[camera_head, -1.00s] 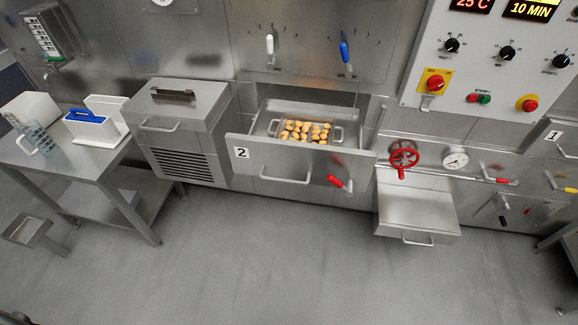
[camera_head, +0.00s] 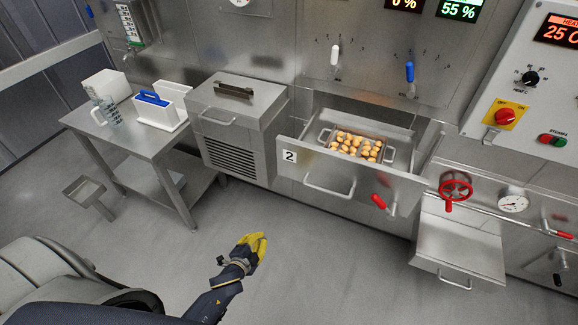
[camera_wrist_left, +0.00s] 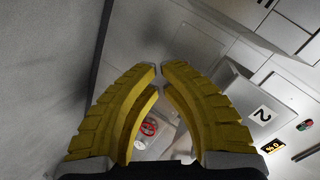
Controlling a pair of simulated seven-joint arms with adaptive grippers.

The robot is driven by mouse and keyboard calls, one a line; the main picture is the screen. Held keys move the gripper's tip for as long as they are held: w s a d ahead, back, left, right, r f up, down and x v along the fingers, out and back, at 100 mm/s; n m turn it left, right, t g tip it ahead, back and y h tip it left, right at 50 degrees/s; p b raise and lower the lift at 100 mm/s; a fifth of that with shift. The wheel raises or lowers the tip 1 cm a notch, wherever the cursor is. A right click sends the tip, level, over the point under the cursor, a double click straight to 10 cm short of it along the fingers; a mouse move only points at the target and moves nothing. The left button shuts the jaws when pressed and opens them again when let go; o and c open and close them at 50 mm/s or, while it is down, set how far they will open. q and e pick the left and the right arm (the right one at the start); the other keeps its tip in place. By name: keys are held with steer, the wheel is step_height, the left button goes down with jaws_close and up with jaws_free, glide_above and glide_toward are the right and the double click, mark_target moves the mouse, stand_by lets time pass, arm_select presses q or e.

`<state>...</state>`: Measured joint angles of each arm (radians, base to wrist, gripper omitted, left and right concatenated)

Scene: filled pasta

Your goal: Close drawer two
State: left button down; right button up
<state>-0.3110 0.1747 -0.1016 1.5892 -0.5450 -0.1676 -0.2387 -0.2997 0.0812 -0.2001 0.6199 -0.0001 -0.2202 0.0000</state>
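Drawer two (camera_head: 345,170) is pulled open from the steel wall unit, with a "2" label at the left of its front. Its bar handle (camera_head: 330,190) is free. Inside is a tray of filled pasta (camera_head: 356,146). My left gripper (camera_head: 260,239) is low over the floor, in front and to the left of the drawer, well apart from it. Its yellow fingers are empty, and their tips come together in the left wrist view (camera_wrist_left: 159,68). The "2" label (camera_wrist_left: 262,113) shows there too, right of the fingers. My right gripper is out of view.
A red-handled lever (camera_head: 379,201) is at the drawer's front right. A red handwheel (camera_head: 455,188) and an open lower drawer (camera_head: 458,245) are further right. A steel cabinet (camera_head: 236,125) and a side table (camera_head: 135,140) stand left. The floor before the drawer is clear.

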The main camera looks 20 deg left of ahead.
arm_select(q)
steer(key=w+d+r+m+t, duration=0.1)
steer(key=w+r+m+t, duration=0.25)
steer(key=r, duration=0.85)
steer(key=m+t+h, duration=0.1)
steer(key=m, duration=0.2)
glide_toward(287, 162)
steer(key=w, duration=0.8)
steer(key=shift+w+d+f, duration=0.1)
steer(key=shift+d+f, duration=0.1)
steer(key=shift+d, duration=0.1)
